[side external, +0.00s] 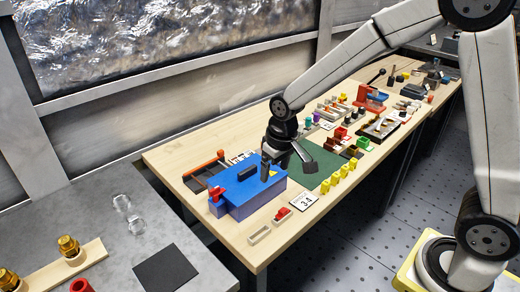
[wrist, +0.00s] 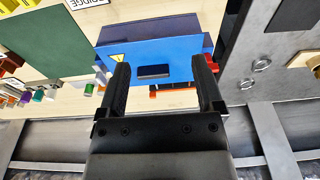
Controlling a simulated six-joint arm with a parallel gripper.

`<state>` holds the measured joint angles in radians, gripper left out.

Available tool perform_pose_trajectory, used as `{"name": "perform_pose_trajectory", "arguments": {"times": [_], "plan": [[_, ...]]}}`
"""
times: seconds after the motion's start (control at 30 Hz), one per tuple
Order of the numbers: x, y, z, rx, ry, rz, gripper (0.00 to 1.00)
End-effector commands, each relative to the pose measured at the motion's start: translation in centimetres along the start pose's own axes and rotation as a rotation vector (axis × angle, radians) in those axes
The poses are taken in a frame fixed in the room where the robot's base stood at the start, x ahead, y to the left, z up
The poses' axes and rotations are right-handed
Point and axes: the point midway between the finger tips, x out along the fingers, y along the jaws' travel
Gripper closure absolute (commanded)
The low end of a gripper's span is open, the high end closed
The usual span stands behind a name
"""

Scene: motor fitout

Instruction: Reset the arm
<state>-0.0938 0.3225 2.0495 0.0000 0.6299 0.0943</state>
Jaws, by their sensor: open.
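My gripper (side external: 286,160) is open and empty in the side external view, above the right part of a blue box (side external: 245,195). In the wrist view my gripper (wrist: 160,85) shows two black fingers spread apart, with the blue box (wrist: 150,50) beyond them. A dark slot or handle and a yellow warning triangle show on the box in that view. A red part (side external: 219,192) sits at the box's left end. Whether the fingers touch the box cannot be told.
A green mat (side external: 315,165) lies right of the box, with several yellow pieces (side external: 337,178) in front. A white card (side external: 306,201) and a small tray (side external: 260,235) lie near the table's front edge. Several small parts and a red machine (side external: 370,98) stand farther back. A grey bench (side external: 120,190) is at left.

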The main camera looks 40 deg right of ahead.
Motion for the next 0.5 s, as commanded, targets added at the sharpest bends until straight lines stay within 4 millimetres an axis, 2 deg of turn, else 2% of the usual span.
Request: {"name": "perform_pose_trajectory", "arguments": {"times": [0.3, 0.5], "plan": [[-0.5, 2.7, 7.7, 0.001, 0.057, 0.006, 0.15], [-0.3, 3.6, 11.4, -0.001, 0.083, 0.011, 0.15]]}}
